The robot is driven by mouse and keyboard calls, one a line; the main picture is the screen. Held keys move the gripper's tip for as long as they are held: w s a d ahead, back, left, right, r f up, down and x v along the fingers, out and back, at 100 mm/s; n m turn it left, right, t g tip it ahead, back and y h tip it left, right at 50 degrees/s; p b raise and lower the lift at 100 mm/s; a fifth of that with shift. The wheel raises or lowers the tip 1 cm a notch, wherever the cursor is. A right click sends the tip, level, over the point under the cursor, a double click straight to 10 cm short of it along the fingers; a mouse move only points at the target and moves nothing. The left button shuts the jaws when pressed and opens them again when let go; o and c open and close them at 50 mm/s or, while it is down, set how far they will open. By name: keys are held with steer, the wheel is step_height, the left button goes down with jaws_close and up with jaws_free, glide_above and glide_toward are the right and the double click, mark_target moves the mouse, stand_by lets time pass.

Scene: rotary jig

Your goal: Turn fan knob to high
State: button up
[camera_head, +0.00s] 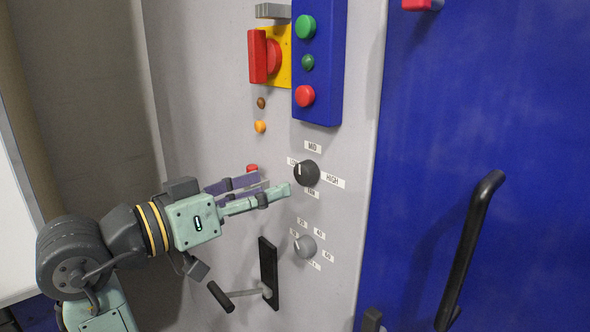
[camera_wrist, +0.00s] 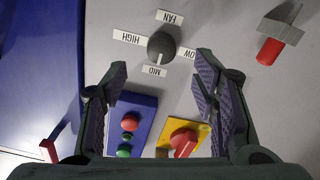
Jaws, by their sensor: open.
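The fan knob (camera_head: 307,173) is a dark round knob on the grey panel. It also shows in the wrist view (camera_wrist: 161,46), where the picture is upside down. Labels LOW, MID, HIGH (camera_head: 332,181) and FAN surround it. Its white pointer mark faces the MID (camera_head: 313,147) and LOW side, nearer MID in the wrist view. My gripper (camera_head: 277,186) is open and empty, just left of the knob in the head view. In the wrist view my gripper (camera_wrist: 162,72) has its fingers spread wide, with the knob beyond the tips and between them. No contact shows.
A smaller grey numbered knob (camera_head: 304,246) is below the fan knob. A black lever (camera_head: 268,272) is lower left. A blue button box (camera_head: 319,65) and red-yellow switch (camera_head: 266,55) are above. A red-tipped part (camera_wrist: 271,50) sticks out beside the fan knob. A blue door is right.

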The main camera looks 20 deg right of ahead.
mark_target(300, 176)
steer(key=p+x, duration=0.1)
steer(key=x, duration=0.6)
steer(key=shift+w+d+p, duration=0.15)
steer(key=shift+p, duration=0.15)
steer(key=shift+c, duration=0.4)
steer(key=c, duration=1.1)
